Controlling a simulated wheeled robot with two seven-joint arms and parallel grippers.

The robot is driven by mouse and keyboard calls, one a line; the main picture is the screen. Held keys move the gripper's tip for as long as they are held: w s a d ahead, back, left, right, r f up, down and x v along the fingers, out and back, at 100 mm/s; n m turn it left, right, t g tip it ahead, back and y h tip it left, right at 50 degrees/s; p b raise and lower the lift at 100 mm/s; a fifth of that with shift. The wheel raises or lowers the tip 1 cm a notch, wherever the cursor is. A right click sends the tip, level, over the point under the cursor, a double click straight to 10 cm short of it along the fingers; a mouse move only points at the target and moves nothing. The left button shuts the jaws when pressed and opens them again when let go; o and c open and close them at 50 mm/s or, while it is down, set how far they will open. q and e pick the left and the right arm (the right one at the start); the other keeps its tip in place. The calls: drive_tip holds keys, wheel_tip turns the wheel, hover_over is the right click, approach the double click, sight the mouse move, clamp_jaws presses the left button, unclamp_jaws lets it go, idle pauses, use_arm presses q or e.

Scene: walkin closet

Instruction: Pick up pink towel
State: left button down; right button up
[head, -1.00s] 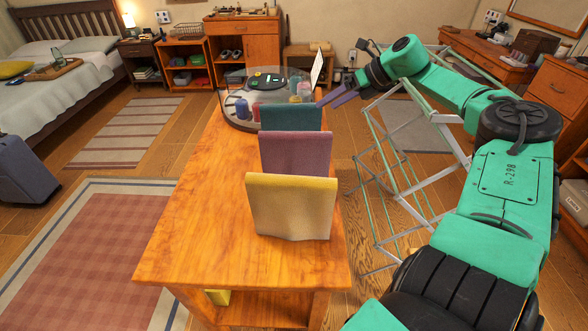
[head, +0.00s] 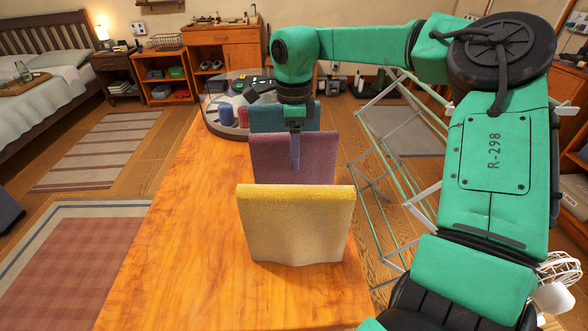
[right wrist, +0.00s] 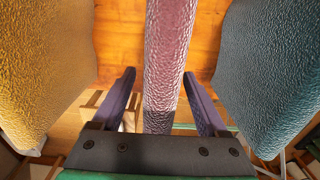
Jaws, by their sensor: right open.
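The pink towel (head: 318,160) stands upright on the wooden table, in the middle of a row of three towels. In the right wrist view the pink towel (right wrist: 168,50) shows edge-on between the two dark fingers. My right gripper (head: 294,152) points down over the pink towel, with one finger seen against its near face. In the right wrist view my right gripper (right wrist: 158,76) is open, with a gap on each side of the towel. My left gripper is not in view.
The yellow towel (head: 295,225) stands in front and the teal towel (head: 308,118) behind, both close to the gripper. A round glass-walled tray (head: 212,118) with small items sits at the table's far end. A metal drying rack (head: 400,150) stands right of the table. The table's left side (head: 190,230) is clear.

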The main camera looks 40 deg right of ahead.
wheel_tip(320, 180, down, 3)
drive_tip(key=shift+r, duration=0.15)
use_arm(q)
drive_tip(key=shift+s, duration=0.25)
use_arm(e)
clamp_jaws()
drive_tip(key=shift+r, duration=0.1)
